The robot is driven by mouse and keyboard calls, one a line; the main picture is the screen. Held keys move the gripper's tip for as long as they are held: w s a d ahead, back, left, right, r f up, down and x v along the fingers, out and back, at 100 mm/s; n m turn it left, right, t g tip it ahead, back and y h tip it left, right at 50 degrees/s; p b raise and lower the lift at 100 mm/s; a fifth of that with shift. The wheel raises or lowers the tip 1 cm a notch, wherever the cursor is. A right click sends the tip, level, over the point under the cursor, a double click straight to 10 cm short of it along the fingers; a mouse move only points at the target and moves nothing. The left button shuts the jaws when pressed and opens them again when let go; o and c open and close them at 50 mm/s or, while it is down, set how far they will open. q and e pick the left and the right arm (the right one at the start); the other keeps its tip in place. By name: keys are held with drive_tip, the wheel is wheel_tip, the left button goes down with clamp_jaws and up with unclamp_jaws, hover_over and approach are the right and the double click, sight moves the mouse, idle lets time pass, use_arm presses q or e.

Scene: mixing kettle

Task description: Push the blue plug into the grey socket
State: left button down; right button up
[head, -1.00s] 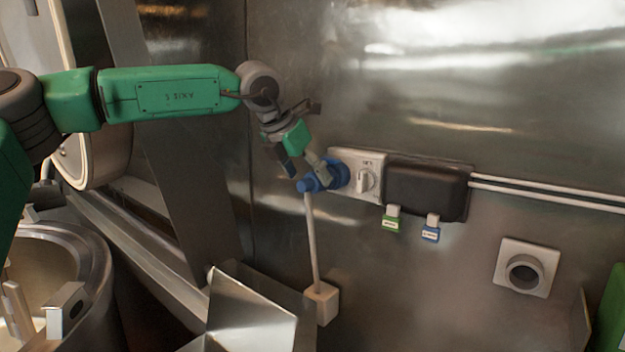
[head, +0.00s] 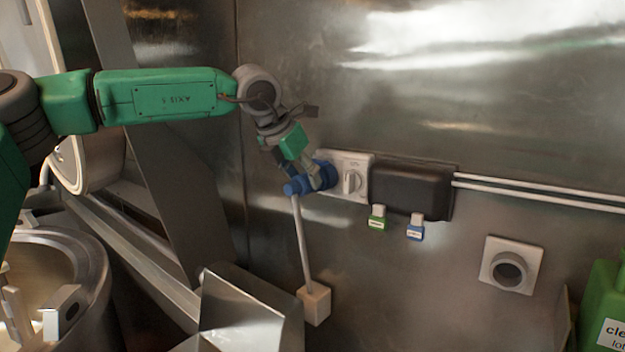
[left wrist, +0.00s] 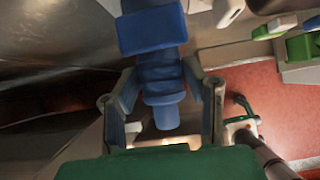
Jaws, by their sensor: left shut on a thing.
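The blue plug (head: 294,187) is at the wall, its white cable hanging from its near end. My left gripper (head: 318,178) is shut on the plug. In the left wrist view my left gripper's fingers (left wrist: 162,92) flank the ribbed blue body (left wrist: 160,72), with a wider blue block (left wrist: 152,28) ahead of it. In the head view the plug meets the left side of a light grey socket box (head: 345,178) with a rotary switch. The fingers partly hide the joint, and I cannot tell how deep the plug sits. My right gripper is not in view.
A dark box (head: 413,187) adjoins the socket box, with a green tag (head: 378,218) and a blue tag (head: 415,228) below. A grey round outlet (head: 512,264) is at right. The cable runs to a pale block (head: 314,304). A metal kettle (head: 60,262) stands at lower left.

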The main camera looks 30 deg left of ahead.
sight(296, 194)
use_arm(q)
drive_tip(key=shift+s+f, duration=0.25)
drive_tip(key=shift+s, duration=0.2)
drive_tip(key=shift+s+a+r+b, duration=0.1)
drive_tip(key=shift+s+b, duration=0.1)
drive_tip(key=shift+s, duration=0.3)
drive_tip(key=shift+s+a+b, duration=0.1)
drive_tip(key=shift+s+b, duration=0.05)
drive_tip(key=shift+s, duration=0.3)
drive_tip(key=shift+s+b, duration=0.3)
drive_tip(key=shift+s, duration=0.5)
drive_tip(key=shift+s+r, duration=0.1)
drive_tip(key=shift+s, duration=0.65)
